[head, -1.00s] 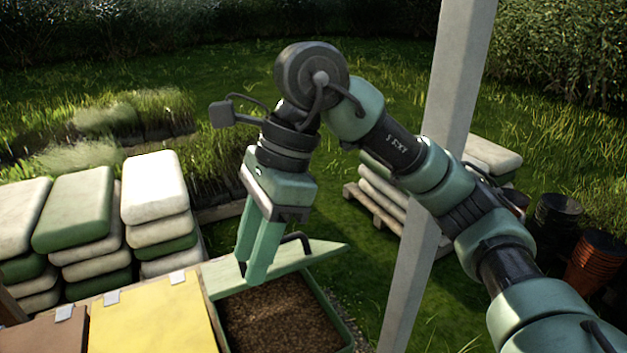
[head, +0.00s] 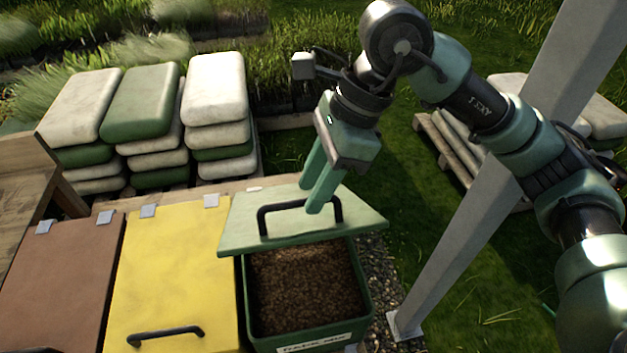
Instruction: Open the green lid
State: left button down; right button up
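The green lid (head: 365,215) stands partly raised above the green bin (head: 365,290), tilted up toward the back. Its upper face and a black bar handle (head: 290,204) show. The bin's front opening is uncovered and brown soil-like material (head: 300,285) shows inside. My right gripper (head: 310,199) points down at the handle with its two fingers apart. The front finger overlaps the right half of the handle bar in the picture; whether it touches the bar I cannot tell. My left gripper is not in view.
A bin with a closed yellow lid (head: 175,265) and one with a brown lid (head: 65,280) stand to the left. Stacked sacks (head: 215,85) are behind. A pale post (head: 480,210) rises on the right, near my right arm.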

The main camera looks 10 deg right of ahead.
jog(key=shift+a+f, duration=0.2)
jog(key=shift+f, duration=0.1)
jog(key=shift+s, duration=0.1)
grip_shut()
dwell(1.2)
